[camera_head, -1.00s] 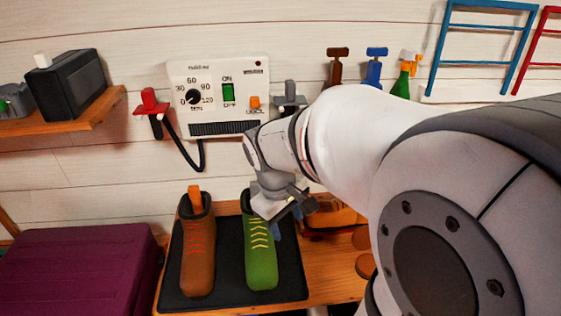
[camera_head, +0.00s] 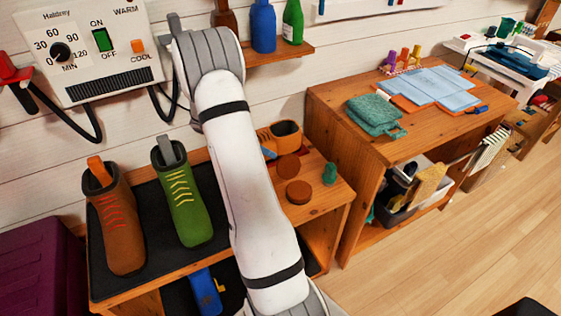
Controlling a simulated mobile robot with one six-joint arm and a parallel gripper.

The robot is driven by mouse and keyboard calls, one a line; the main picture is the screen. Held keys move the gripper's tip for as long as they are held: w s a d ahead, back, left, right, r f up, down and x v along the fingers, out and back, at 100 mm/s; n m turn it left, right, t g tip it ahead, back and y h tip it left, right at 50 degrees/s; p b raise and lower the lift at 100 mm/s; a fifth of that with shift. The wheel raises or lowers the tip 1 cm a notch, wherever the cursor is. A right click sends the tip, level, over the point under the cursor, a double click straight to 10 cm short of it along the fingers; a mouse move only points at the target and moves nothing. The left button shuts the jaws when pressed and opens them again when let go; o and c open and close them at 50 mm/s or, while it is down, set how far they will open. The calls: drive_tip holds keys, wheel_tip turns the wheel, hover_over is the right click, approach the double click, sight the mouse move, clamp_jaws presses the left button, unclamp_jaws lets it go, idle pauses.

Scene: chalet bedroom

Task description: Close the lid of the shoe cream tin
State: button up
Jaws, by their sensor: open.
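Two small brown round pieces lie on the wooden bench right of my arm: a rear one (camera_head: 288,167) and a front one (camera_head: 298,192). They look like the shoe cream tin and its lid, but I cannot tell which is which, or whether they are joined. My arm rises in front of the bench, left of them, and bends near the wall unit. My gripper does not show; it is out of sight behind or beyond my arm.
A small green object (camera_head: 329,174) stands right of the brown pieces, and a tan shoe (camera_head: 285,134) behind them. A brown boot (camera_head: 115,222) and a green boot (camera_head: 182,205) stand on a black mat (camera_head: 150,277). A wooden table (camera_head: 332,110) stands to the right.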

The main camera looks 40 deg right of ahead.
sight(281, 160)
drive_tip(key=b+x, duration=0.4)
drive_tip(key=x, duration=0.2)
drive_tip(key=shift+a+f, duration=0.1)
drive_tip(key=shift+s+d+f+b, duration=0.25)
drive_tip(key=shift+s+d+b, duration=0.05)
drive_tip(key=shift+d+b, duration=0.15)
clamp_jaws()
